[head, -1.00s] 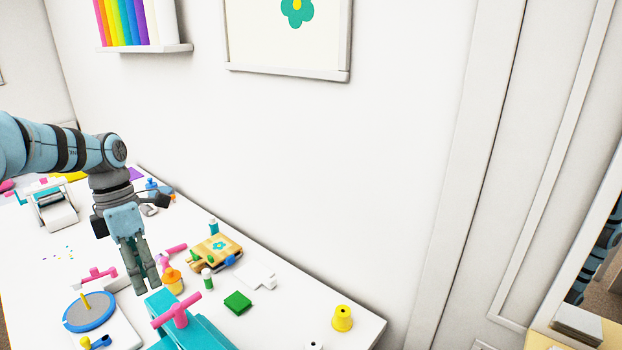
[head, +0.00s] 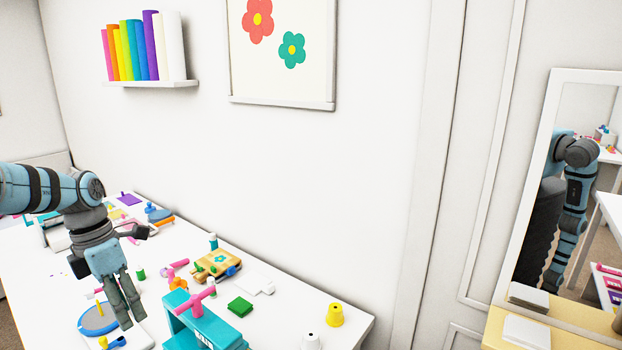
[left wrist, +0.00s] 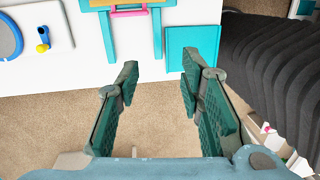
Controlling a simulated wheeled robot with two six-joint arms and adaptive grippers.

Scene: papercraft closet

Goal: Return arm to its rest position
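My left arm (head: 62,192) comes in from the left in the head view, bent down at the wrist. My left gripper (head: 131,322) points downward and appears over the white table (head: 35,290). In the left wrist view the fingers of the left gripper (left wrist: 158,82) are spread apart with nothing between them. Brown floor shows behind them, with the table edge beyond the tips. My right gripper is not in either view.
A teal press (head: 205,332) with a pink handle stands right of the gripper. A blue round turntable (head: 92,318) lies beside it. A green block (head: 240,306) and yellow spool (head: 335,314) lie farther right. A mirror (head: 535,150) stands at the right.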

